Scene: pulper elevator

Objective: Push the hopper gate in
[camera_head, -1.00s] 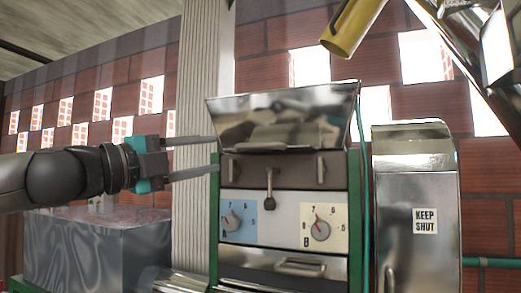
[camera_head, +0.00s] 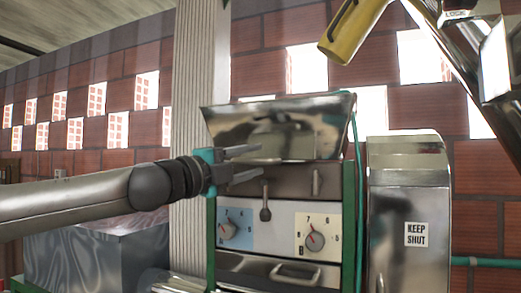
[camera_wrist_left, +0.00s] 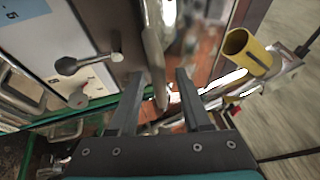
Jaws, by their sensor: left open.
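The hopper gate (camera_head: 290,181) is a dark grey panel with upright handles, just below the shiny metal hopper (camera_head: 275,128). Its right handle (camera_head: 316,181) shows. My left gripper (camera_head: 260,160) is open in front of the panel's left part and hides the left handle in the head view. In the left wrist view, a rounded metal bar (camera_wrist_left: 154,60) lies between the two open fingers, apparently a handle on the gate. I cannot tell whether the fingers touch it. My right gripper is not in view.
A "KEEP SHUT" metal cabinet (camera_head: 409,205) stands to the right. A yellow tube (camera_head: 351,32) is above right. A metal box (camera_head: 85,255) is below my left arm.

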